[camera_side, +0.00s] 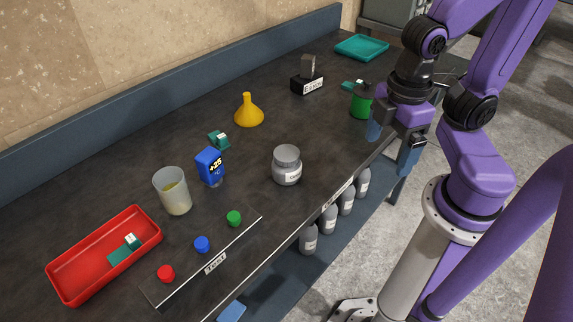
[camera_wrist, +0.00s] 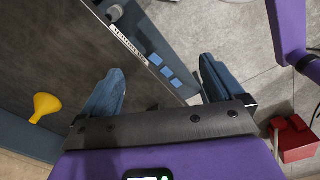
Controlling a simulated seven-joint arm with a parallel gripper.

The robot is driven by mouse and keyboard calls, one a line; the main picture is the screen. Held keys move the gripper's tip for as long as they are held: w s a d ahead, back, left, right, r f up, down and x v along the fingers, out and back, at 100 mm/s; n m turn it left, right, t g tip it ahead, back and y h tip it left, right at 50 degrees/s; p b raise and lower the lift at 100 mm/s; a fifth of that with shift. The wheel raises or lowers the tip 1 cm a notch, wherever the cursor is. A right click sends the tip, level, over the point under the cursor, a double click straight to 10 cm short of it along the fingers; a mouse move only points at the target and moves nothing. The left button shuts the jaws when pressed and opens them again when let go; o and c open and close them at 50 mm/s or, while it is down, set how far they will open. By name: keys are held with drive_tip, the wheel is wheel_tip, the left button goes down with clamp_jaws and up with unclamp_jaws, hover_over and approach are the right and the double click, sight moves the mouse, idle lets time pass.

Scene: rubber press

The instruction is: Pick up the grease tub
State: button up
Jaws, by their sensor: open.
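A grey, lidded round tub with a white label (camera_side: 287,166) stands upright on the dark bench near its front edge in the side view. It looks like the grease tub, but its label is too small to read. My gripper (camera_side: 393,145) is at the bench's front edge, to the right of the tub and clear of it. Its two blue fingers are apart with nothing between them; they also show in the wrist view (camera_wrist: 160,80). The tub does not show in the wrist view.
A green container (camera_side: 361,103) stands close behind my gripper. A yellow funnel (camera_side: 248,112), a blue "+25" bottle (camera_side: 210,167), a clear beaker (camera_side: 173,191) and a red tray (camera_side: 104,256) are on the bench. Grey bottles (camera_side: 328,219) line the front below the bench top.

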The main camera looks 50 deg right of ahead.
drive_tip(key=n+t+h, duration=0.9)
drive_tip(key=n+t, duration=0.1)
drive_tip(key=n, duration=0.6)
approach(286, 155)
drive_tip(key=x, duration=1.2)
drive_tip(key=shift+d+f, duration=0.1)
drive_tip(key=shift+f, duration=0.35)
drive_tip(key=c, duration=1.3)
